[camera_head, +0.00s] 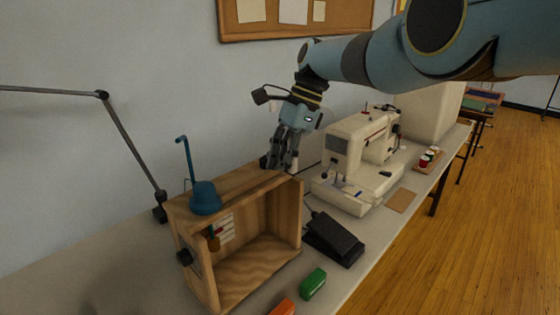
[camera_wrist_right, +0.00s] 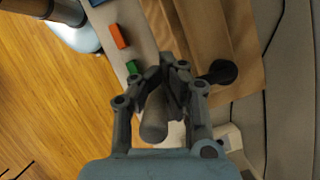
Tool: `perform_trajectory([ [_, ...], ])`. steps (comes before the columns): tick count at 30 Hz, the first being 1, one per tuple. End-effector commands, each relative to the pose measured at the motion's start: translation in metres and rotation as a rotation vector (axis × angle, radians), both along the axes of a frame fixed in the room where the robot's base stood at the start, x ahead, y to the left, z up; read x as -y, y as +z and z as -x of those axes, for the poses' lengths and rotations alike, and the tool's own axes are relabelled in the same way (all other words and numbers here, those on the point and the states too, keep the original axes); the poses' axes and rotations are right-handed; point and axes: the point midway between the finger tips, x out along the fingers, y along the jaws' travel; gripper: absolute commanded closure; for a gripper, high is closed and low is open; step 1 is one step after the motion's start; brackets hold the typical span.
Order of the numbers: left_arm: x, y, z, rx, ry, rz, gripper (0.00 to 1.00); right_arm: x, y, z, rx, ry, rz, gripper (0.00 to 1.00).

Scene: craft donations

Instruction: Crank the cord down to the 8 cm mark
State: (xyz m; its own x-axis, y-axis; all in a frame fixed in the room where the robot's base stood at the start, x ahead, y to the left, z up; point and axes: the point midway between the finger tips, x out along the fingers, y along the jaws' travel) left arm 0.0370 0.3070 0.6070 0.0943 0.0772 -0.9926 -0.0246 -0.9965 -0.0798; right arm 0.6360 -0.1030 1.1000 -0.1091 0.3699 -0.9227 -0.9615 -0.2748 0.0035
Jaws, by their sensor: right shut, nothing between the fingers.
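The wooden box (camera_head: 205,285) stands open-fronted on the table, and its wood also shows in the right wrist view (camera_wrist_right: 205,30). On its top sits a blue domed piece (camera_head: 205,198) with an upright bent blue rod (camera_head: 187,158). Inside, a white marked card (camera_head: 227,229) stands beside a small brown hanging piece with a red part (camera_head: 214,240). The marks are too small to read. My right gripper (camera_head: 281,162) is shut and empty, pointing down by the box's back right corner; its fingers show in the right wrist view (camera_wrist_right: 166,72). My left gripper is out of view.
A white sewing machine (camera_head: 345,185) stands right of the box. A black pedal (camera_head: 334,238), a green block (camera_head: 313,283) and an orange block (camera_head: 282,308) lie at the front. A jointed grey arm (camera_head: 130,140) rises behind the box's left. The wall is close behind.

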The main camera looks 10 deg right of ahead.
Motion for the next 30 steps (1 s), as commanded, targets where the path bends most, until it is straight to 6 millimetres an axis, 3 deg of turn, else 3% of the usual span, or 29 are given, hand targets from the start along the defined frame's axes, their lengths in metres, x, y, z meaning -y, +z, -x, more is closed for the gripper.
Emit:
perform_trajectory([
  [28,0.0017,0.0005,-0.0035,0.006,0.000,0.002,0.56,0.0005,0.0021,-0.0014,0.004,-0.001,0.001,1.00],
  [30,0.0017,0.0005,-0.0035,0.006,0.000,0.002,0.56,0.0005,0.0021,-0.0014,0.004,-0.001,0.001,0.93],
])
